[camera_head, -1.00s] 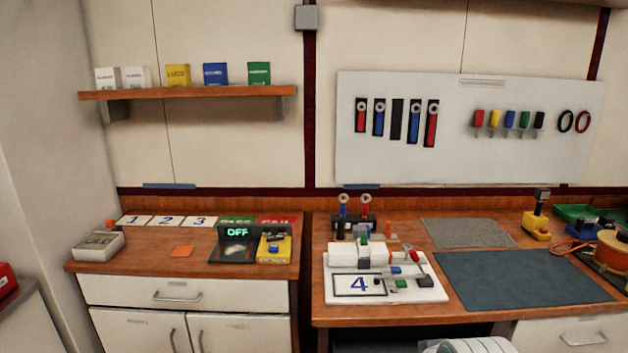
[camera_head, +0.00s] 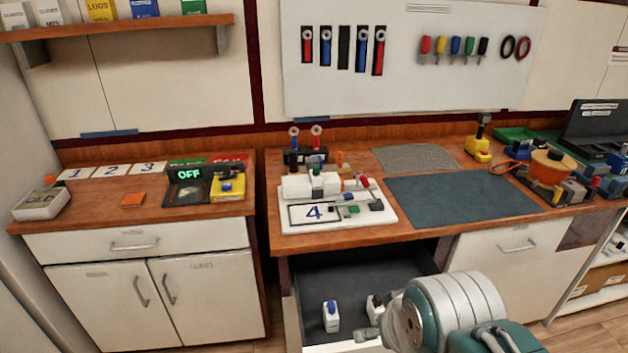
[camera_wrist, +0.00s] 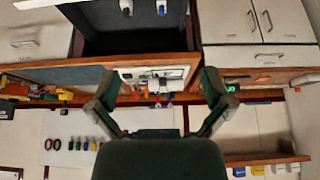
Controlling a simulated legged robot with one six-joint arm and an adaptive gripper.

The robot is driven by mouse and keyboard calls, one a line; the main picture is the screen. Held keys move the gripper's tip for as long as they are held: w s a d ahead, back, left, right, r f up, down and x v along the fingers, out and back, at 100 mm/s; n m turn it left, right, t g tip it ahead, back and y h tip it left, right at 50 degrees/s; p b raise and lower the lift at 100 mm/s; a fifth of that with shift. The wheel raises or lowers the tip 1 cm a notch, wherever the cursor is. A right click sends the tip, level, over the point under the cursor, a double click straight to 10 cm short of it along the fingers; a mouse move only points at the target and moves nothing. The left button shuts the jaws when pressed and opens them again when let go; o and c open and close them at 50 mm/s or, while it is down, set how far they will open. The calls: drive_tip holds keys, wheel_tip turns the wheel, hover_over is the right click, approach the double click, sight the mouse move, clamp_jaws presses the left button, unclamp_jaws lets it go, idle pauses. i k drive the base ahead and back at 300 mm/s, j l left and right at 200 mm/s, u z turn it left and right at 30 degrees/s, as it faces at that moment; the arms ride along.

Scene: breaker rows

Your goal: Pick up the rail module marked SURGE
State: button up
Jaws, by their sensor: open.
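In the head view, a dark-lined drawer (camera_head: 300,292) stands open under the right bench. In it, a white module with a blue top (camera_head: 331,318) stands upright, and a second white module with a dark top (camera_head: 375,306) is partly hidden by my arm. No marking on either is readable, so I cannot tell which is SURGE. In the wrist view, which is upside down, the drawer interior (camera_wrist: 110,36) shows at the top with a white module (camera_wrist: 126,7) and a blue-topped one (camera_wrist: 161,8). My gripper (camera_wrist: 160,84) is open and empty, apart from both modules.
A white board (camera_head: 350,224) marked 4 carries several parts on the right bench (camera_head: 400,236). A dark mat (camera_head: 455,198) lies beside it. The left bench holds an OFF display (camera_head: 188,175), number cards and an OLD box (camera_head: 42,204). The drawer walls surround the modules.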

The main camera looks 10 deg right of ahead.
sight(315, 175)
drive_tip(key=j+z, duration=0.1)
drive_tip(key=j, duration=0.4)
drive_tip(key=i+j+z, duration=0.1)
drive_tip(key=j, duration=0.2)
drive_tip(key=i+j+z, duration=0.1)
drive_tip(key=j, duration=0.2)
drive_tip(key=i+j+z, duration=0.15)
drive_tip(key=j, duration=0.2)
drive_tip(key=i+j+z, duration=0.3)
drive_tip(key=i+j, duration=0.4)
drive_tip(key=i, duration=0.1)
